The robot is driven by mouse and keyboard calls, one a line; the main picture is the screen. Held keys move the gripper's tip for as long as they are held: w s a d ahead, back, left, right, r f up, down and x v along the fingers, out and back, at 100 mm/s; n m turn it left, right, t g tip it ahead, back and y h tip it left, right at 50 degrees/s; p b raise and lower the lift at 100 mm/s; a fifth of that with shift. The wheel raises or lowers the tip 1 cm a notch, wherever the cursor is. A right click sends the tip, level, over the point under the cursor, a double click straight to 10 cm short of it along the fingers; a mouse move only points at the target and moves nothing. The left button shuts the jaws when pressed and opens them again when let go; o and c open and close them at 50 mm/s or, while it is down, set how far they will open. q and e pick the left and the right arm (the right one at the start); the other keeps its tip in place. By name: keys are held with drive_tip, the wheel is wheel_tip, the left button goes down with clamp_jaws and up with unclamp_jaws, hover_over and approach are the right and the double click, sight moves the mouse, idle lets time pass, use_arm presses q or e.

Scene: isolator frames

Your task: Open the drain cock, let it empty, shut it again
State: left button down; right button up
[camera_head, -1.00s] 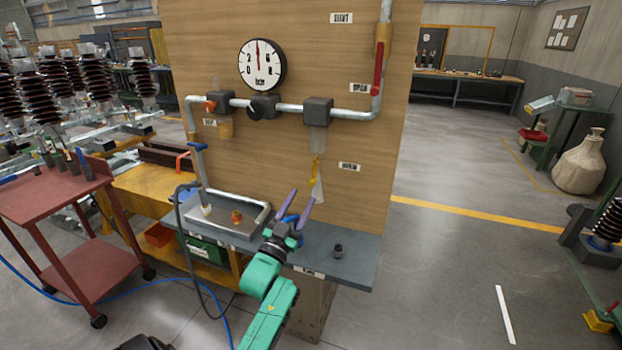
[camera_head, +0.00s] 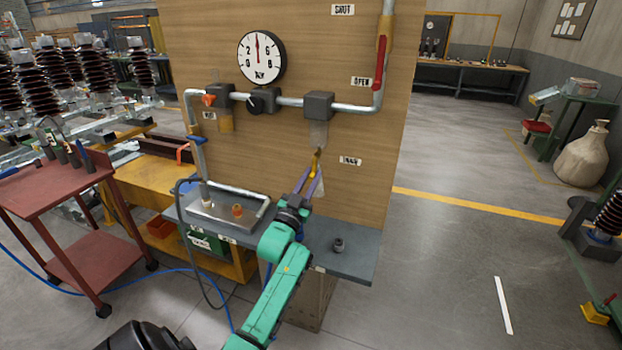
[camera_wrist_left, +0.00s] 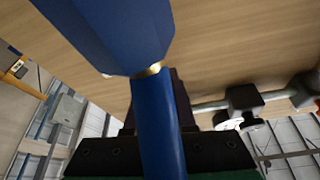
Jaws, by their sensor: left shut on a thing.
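The drain cock (camera_head: 317,157) is a small yellow part under the cloudy bowl (camera_head: 318,134), which hangs from a dark block on the pipe. My left gripper (camera_head: 314,166) reaches up to it from below, its two purple-blue fingers shut on the yellow part. In the left wrist view, large blue finger shapes fill the middle, with a small brass-coloured spot (camera_wrist_left: 150,69) between them. The fingers hide much of the cock, so I cannot tell its exact turn. A pale, clear shape hangs behind the fingers. My right gripper is out of view.
A round gauge (camera_head: 262,57) and a red-handled valve (camera_head: 380,62) sit on the wooden panel (camera_head: 220,160). On the grey shelf (camera_head: 360,262) are a metal tray (camera_head: 235,222) and a small dark fitting (camera_head: 338,245). A red cart (camera_head: 60,190) stands left.

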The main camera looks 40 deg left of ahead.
use_arm(q)
drive_tip(key=shift+f+m, duration=0.1)
drive_tip(key=shift+m, duration=0.2)
drive_tip(key=shift+s+a+m+h, duration=0.1)
drive_tip(key=shift+a+m+h, duration=0.2)
drive_tip(key=shift+m+h, duration=0.8)
drive_tip(key=a+r+m+g+h+p, duration=0.2)
drive_tip(key=m+p, duration=0.1)
drive_tip(key=m, duration=0.6)
drive_tip(key=s+a+r+m+g+h+p, duration=0.1)
drive_tip(key=r+m+g+h+p, duration=0.1)
drive_tip(key=m, duration=0.7)
drive_tip(key=shift+s+a+r+g+p, duration=0.25)
drive_tip(key=shift+a+r+g+p, duration=0.15)
drive_tip(key=shift+p, duration=0.5)
